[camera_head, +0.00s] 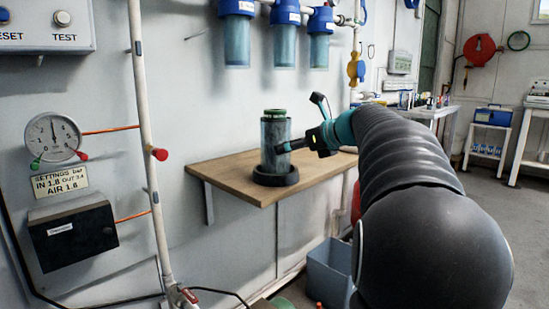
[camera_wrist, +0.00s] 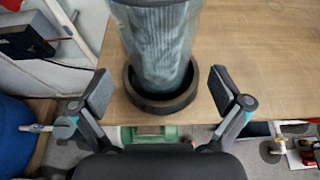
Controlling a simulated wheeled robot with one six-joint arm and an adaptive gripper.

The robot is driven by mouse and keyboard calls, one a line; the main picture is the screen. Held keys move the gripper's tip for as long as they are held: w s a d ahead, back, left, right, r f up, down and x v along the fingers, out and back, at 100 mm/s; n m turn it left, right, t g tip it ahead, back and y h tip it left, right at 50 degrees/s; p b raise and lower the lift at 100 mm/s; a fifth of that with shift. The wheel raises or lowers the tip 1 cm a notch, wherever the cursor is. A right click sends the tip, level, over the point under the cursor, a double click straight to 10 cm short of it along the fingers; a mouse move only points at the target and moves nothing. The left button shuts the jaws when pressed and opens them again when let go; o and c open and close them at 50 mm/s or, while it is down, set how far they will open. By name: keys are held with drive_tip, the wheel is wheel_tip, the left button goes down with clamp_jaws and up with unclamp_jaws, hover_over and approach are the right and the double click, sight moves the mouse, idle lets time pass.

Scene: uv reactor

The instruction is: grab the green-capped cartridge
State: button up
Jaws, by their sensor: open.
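The green-capped cartridge (camera_head: 275,142) stands upright in a dark round holder (camera_head: 276,175) on the wooden shelf (camera_head: 235,187). Its green cap (camera_head: 275,113) shows at the top in the head view. In the wrist view the cartridge's grey-blue body (camera_wrist: 159,45) rises from the dark ring (camera_wrist: 162,100), with its top cut off by the frame. My gripper (camera_wrist: 160,92) is open, with one finger to each side of the cartridge's lower part as seen there. In the head view my gripper (camera_head: 300,146) is just right of the cartridge. I cannot tell whether a finger touches it.
Blue-topped filter housings (camera_head: 285,35) hang on the wall above the shelf. A white vertical pipe with a red knob (camera_head: 159,154) stands to the left. A grey bin (camera_head: 329,270) is below the shelf. The shelf top around the holder is clear.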

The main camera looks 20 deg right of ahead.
drive_tip(key=shift+b+x, duration=0.35)
drive_tip(key=shift+x, duration=3.15)
drive_tip(key=shift+s, duration=0.1)
drive_tip(key=c, duration=1.3)
